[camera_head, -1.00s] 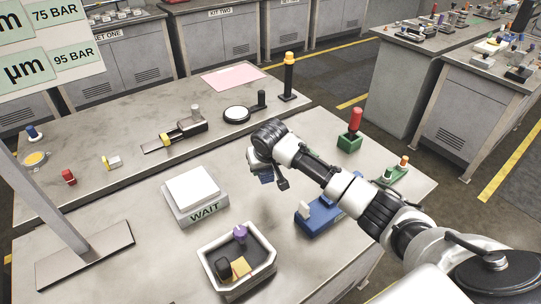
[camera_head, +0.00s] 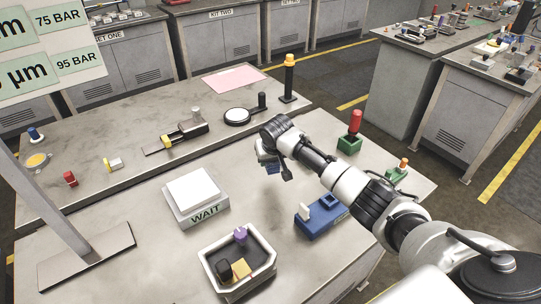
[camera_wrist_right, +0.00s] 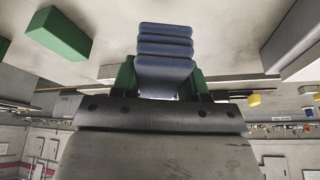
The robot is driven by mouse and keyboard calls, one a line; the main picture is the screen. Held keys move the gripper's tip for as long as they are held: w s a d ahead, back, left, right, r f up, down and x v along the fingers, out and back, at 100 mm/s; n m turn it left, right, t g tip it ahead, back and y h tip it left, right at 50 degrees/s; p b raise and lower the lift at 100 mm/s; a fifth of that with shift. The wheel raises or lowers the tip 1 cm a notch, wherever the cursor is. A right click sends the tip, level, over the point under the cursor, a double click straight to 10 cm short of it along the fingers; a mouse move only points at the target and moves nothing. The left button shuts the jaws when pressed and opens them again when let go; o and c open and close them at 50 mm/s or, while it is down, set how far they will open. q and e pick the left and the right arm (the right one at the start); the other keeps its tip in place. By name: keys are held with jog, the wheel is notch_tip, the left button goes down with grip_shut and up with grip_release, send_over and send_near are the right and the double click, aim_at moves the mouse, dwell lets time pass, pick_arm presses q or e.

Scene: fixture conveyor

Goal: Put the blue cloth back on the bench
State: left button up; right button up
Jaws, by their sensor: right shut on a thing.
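The blue cloth (camera_wrist_right: 165,48) is a folded, layered dark-blue bundle in the right wrist view. My right gripper (camera_wrist_right: 163,82) is shut on it, with green fingers on either side. In the head view the gripper (camera_head: 267,160) hangs over the middle of the front bench (camera_head: 150,262), and a small part of the cloth (camera_head: 271,168) shows below it. The rest of the cloth is hidden by my wrist. The cloth appears held above the bench top. My left gripper is not in view.
A white-topped WAIT box (camera_head: 194,193) and a black tray (camera_head: 213,260) with small parts stand left of and below the gripper. A blue fixture (camera_head: 322,220) and a green block with a red handle (camera_head: 350,142) stand to the right. A pink mat (camera_head: 234,78) lies behind.

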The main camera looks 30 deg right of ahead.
aim_at(274, 164)
jog(key=shift+f+b, duration=1.2)
jog(key=shift+f, duration=2)
jog(key=shift+f+b, duration=0.35)
jog(key=shift+f, duration=0.25)
jog(key=o, duration=1)
jog(key=v, duration=1)
jog(key=shift+s+r, duration=0.2)
jog(key=shift+r, duration=0.2)
